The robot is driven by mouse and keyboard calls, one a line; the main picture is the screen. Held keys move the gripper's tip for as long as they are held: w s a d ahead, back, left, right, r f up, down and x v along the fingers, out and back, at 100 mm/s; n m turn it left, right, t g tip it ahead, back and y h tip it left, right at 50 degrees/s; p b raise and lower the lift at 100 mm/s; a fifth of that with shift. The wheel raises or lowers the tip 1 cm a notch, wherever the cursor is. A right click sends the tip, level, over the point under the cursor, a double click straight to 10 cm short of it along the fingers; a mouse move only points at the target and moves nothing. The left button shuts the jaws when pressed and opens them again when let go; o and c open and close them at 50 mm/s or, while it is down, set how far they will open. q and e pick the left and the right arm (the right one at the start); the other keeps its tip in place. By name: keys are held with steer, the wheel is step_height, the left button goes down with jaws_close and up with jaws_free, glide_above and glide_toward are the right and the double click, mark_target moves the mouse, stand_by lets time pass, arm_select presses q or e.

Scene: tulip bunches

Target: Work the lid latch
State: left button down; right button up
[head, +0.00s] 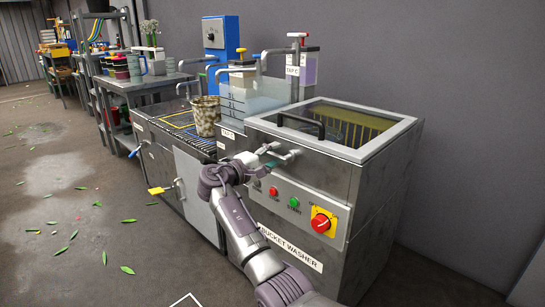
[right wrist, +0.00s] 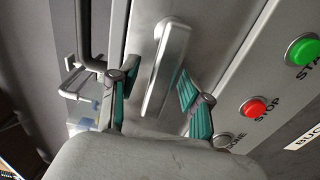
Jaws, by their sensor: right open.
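The bucket washer (head: 300,190) is a grey metal cabinet with a glass-topped lid (head: 345,150), which looks shut. The latch (head: 290,155) is a light metal handle on the washer's upper front edge. In the right wrist view the latch (right wrist: 168,65) is a long grey bar between my two green-padded fingers. My right gripper (head: 268,155) is at the latch, and it also shows in the right wrist view (right wrist: 157,100). Its fingers are open, one on each side of the bar, with gaps visible. My left gripper is not in view.
Below the latch is a panel with a red stop button (head: 273,191), a green start button (head: 294,203) and a red-and-yellow switch (head: 322,222). Leaves lie on the floor.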

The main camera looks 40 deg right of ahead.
steer(key=a, duration=1.2)
steer(key=shift+s, duration=0.45)
